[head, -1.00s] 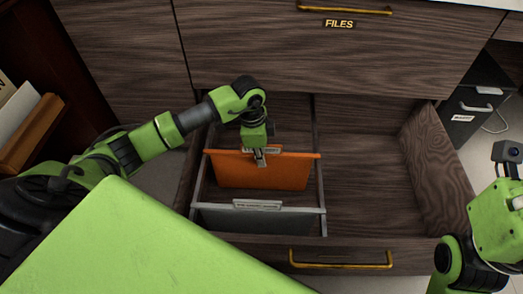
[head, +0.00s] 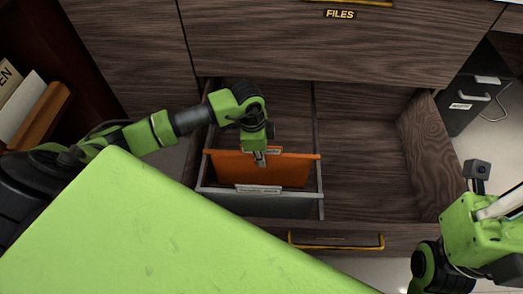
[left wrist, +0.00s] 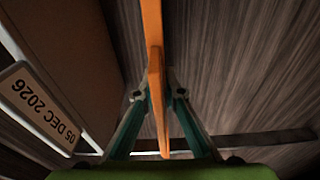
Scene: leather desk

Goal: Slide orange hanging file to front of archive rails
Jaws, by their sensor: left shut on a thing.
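The orange hanging file (head: 232,167) hangs across the archive rails in the open drawer. Its left rail (head: 200,172) and right rail (head: 318,130) run from back to front. My left gripper (head: 260,158) is shut on the file's top edge near its middle. In the left wrist view its two fingers (left wrist: 158,95) lie on either side of the orange sheet (left wrist: 153,40). A grey file (head: 230,203) with a pale label hangs at the front, a small gap ahead of the orange one. My right arm shows at the right edge; its fingers are not visible.
The drawer's bare right half (head: 365,165) is empty. The drawer front has a brass handle (head: 340,241). A closed drawer marked FILES (head: 340,48) is above. A dated label (left wrist: 40,108) shows at left in the left wrist view.

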